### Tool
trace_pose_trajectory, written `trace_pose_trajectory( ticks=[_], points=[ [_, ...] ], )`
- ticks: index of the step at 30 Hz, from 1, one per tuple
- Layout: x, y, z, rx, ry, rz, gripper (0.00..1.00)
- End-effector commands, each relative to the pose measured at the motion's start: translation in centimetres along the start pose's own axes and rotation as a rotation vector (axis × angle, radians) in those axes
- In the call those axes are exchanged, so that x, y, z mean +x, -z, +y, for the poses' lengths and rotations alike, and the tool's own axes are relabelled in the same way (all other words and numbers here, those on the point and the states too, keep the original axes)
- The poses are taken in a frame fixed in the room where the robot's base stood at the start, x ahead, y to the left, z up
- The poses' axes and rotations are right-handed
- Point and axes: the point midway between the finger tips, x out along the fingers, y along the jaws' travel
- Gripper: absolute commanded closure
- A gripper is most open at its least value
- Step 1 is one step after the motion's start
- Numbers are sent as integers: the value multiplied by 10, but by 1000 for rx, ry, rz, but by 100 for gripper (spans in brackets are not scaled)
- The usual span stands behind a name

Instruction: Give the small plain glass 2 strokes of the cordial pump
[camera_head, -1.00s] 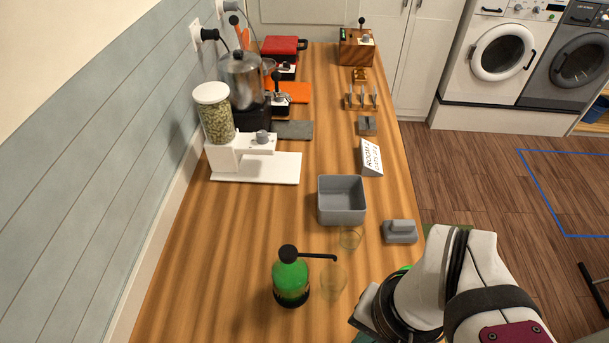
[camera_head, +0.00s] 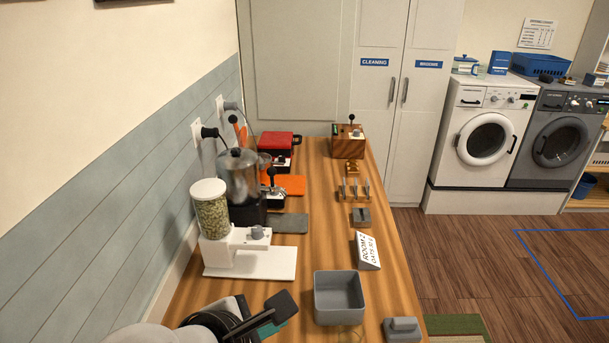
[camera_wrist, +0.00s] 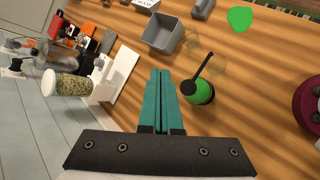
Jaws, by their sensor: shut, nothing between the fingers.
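The cordial pump (camera_wrist: 198,92) is a green bottle with a black pump head and a long black spout, seen in the wrist view right of my gripper. Two clear glasses show faintly there: one glass (camera_wrist: 217,66) by the spout's end, and another glass (camera_wrist: 193,41) beside the grey box. I cannot tell surely which is the small plain one, or whether either holds liquid. My gripper (camera_wrist: 160,74) is shut and empty, its teal fingers together above the counter, left of the pump and apart from it.
A grey open box (camera_head: 340,298) and a grey lidded block (camera_head: 402,329) are on the wooden counter. A white dispenser with a jar (camera_head: 211,208) stands along the left wall. A green disc (camera_wrist: 240,19) lies beyond the pump.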

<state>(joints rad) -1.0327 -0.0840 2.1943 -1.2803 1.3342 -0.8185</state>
Motion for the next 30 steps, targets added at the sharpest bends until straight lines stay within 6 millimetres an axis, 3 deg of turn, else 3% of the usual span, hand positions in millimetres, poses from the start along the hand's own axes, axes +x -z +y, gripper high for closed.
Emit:
trace_pose_trajectory(
  ticks=[12,30],
  points=[
    [3,3,-1,-8,-5,-1,100],
    [57,42,-41,-6,-2,-1,100]
  ],
)
